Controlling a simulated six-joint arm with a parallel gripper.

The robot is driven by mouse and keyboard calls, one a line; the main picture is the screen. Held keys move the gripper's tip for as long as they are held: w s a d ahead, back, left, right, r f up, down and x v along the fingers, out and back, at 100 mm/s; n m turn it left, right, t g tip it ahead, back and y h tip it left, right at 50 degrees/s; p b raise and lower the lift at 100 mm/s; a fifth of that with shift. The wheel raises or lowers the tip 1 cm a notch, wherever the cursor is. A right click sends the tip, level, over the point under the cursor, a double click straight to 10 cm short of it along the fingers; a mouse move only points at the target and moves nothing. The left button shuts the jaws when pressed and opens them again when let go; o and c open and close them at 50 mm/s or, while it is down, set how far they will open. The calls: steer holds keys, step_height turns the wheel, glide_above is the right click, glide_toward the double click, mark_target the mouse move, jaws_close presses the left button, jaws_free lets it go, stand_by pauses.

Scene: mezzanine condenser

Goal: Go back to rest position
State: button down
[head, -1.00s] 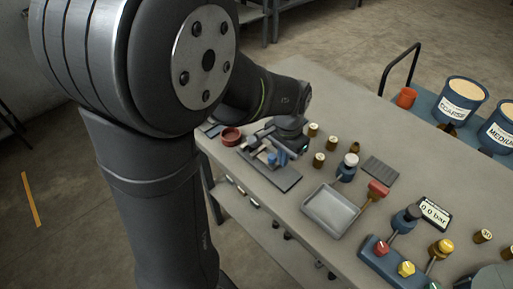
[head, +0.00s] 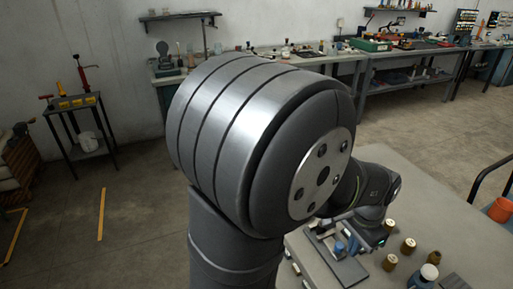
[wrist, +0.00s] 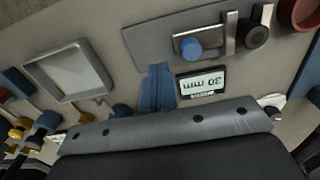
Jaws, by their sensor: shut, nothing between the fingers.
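My gripper's two blue fingers (wrist: 158,88) show pressed together in the wrist view, with nothing between them. They point over the bench, beside a dark plate fixture (wrist: 150,40) and a small display reading 30 mm (wrist: 201,83). In the head view, my large arm joint fills the middle and my wrist hangs over the bench at lower right. The fingers are hard to make out there. The same plate fixture (head: 348,272) shows just under and left of the wrist.
The bench (head: 445,225) holds several brass cylinders, one of them (head: 389,226) close to my wrist, and a white-capped bottle (head: 429,272). A shallow grey tray (wrist: 70,72) and a red dish (wrist: 299,12) flank the fixture. The floor (head: 130,200) at left is open.

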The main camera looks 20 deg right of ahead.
mark_target(345, 264)
step_height(345, 264, down, 6)
steer(key=shift+r, duration=0.25)
steer(key=shift+w+r, duration=0.1)
steer(key=shift+w, duration=0.15)
steer(key=shift+r, duration=0.1)
